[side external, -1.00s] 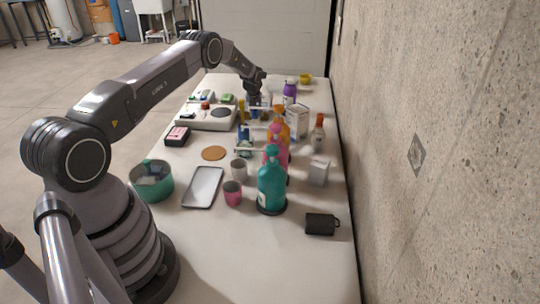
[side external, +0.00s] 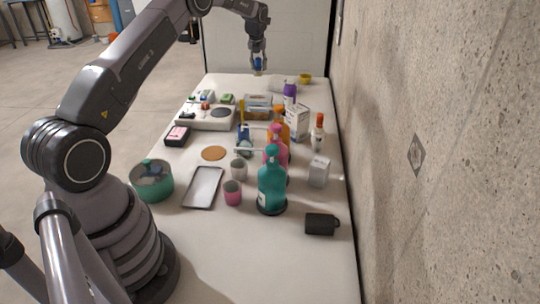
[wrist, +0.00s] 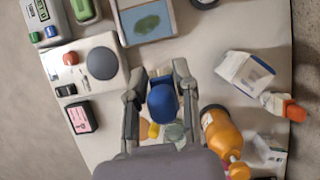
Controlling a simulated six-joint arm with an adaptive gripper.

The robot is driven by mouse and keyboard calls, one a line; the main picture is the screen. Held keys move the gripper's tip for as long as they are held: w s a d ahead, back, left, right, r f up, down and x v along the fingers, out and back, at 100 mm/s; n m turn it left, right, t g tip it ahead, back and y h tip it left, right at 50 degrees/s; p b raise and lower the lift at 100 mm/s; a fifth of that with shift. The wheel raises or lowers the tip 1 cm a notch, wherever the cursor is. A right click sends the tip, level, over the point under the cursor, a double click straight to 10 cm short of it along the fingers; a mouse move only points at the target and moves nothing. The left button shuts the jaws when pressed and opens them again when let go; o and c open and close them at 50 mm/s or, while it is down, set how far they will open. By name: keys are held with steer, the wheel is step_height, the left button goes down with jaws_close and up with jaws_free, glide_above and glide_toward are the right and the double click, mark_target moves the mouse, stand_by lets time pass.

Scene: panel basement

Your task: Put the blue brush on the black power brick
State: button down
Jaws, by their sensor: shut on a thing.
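My gripper (side external: 258,66) is raised above the far part of the table. It is shut on a blue object, the blue brush (side external: 258,62), which also shows between the fingers in the wrist view (wrist: 163,103). The brush is seen end-on there, and the rest of it is hidden. A black block with a pink label, apparently the black power brick (side external: 177,135), lies at the table's left edge. It is at the lower left in the wrist view (wrist: 82,117), apart from my gripper, with nothing on top.
A white device with a round grey plate (side external: 207,117) stands beyond the block. Orange (wrist: 222,135), pink and teal bottles (side external: 271,182) and a white carton (side external: 297,122) stand to the right. A cork disc (side external: 213,153) lies near clear table.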

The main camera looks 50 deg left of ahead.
steer(key=s+d+n+g+y, duration=0.1)
steer(key=s+d+n, duration=0.15)
steer(key=d, duration=1.05)
steer(key=s+d+n, duration=0.2)
steer(key=s+d, duration=0.2)
steer(key=d, duration=1)
steer(key=s+d+n+g, duration=0.1)
steer(key=s+d, duration=0.4)
steer(key=s, duration=0.3)
steer(key=s+d+n, duration=0.2)
steer(key=s+d, duration=0.2)
steer(key=s, duration=0.4)
steer(key=s+d+n+g, duration=0.1)
steer(key=s+d, duration=0.4)
steer(key=s, duration=0.3)
glide_above(312, 213)
steer(key=d, duration=0.1)
steer(key=f, duration=1.4)
steer(key=shift+s+d+f, duration=0.1)
steer(key=shift+s+f, duration=0.05)
steer(key=shift+s, duration=0.05)
steer(key=shift+w+f, duration=0.1)
steer(key=shift+f, duration=0.1)
steer(key=shift+w+d+f, duration=0.1)
steer(key=shift+w+f, duration=0.05)
steer(key=shift+f, duration=1.5)
